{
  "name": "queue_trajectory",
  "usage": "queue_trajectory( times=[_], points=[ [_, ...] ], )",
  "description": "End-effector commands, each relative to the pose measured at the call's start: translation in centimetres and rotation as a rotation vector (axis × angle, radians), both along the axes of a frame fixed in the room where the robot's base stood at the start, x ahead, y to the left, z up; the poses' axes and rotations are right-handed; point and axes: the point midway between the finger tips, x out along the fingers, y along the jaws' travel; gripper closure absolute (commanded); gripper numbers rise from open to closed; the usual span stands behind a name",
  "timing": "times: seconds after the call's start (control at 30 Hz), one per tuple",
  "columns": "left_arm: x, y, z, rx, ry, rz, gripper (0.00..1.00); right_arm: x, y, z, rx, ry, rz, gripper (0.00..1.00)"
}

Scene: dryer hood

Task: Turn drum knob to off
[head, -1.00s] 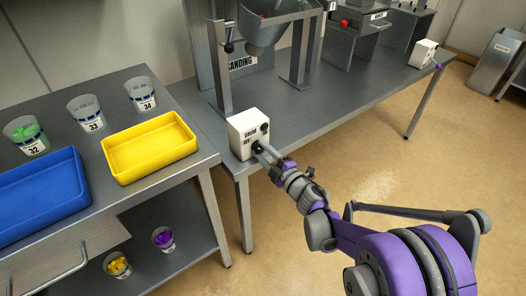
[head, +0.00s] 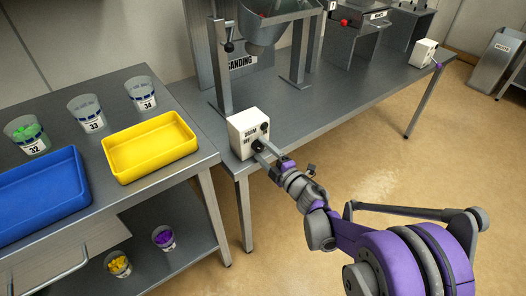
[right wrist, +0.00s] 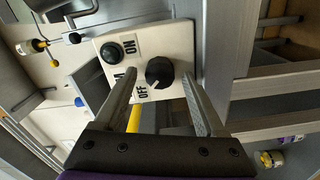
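The drum control box (head: 246,134) is a white box with "DRUM" and "OFF" lettering, standing at the near left corner of the long grey table. In the right wrist view its face (right wrist: 178,44) carries a round black button (right wrist: 124,46) near "ON" and the black drum knob (right wrist: 160,72) near "OFF". A pale mark on the knob's lower left edge faces the "OFF" label. My right gripper (head: 262,151) is at the box face. In the wrist view its open fingers (right wrist: 158,80) stand on either side of the knob, with gaps visible. My left gripper is not in view.
A steel hopper (head: 272,25) on posts stands behind the box. On the left table are a yellow tray (head: 152,172), a blue tray (head: 40,212) and numbered cups (head: 86,112). Another white box (head: 423,53) stands at the far right table end. Floor at right is open.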

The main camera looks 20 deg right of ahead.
Motion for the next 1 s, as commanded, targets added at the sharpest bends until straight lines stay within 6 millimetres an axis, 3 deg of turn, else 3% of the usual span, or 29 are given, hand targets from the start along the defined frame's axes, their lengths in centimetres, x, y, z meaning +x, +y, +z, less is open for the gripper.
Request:
queue_trajectory(
  times=[0.37,0.8,1.0],
  points=[
    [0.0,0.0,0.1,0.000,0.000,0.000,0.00,-0.5,-0.2,0.1,0.002,0.000,0.000,0.24],
    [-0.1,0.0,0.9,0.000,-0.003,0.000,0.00,-8.0,-3.0,0.1,0.001,0.000,-0.003,0.24],
    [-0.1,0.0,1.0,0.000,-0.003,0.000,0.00,-9.9,-3.6,0.1,0.000,0.000,-0.001,0.24]
  ],
)
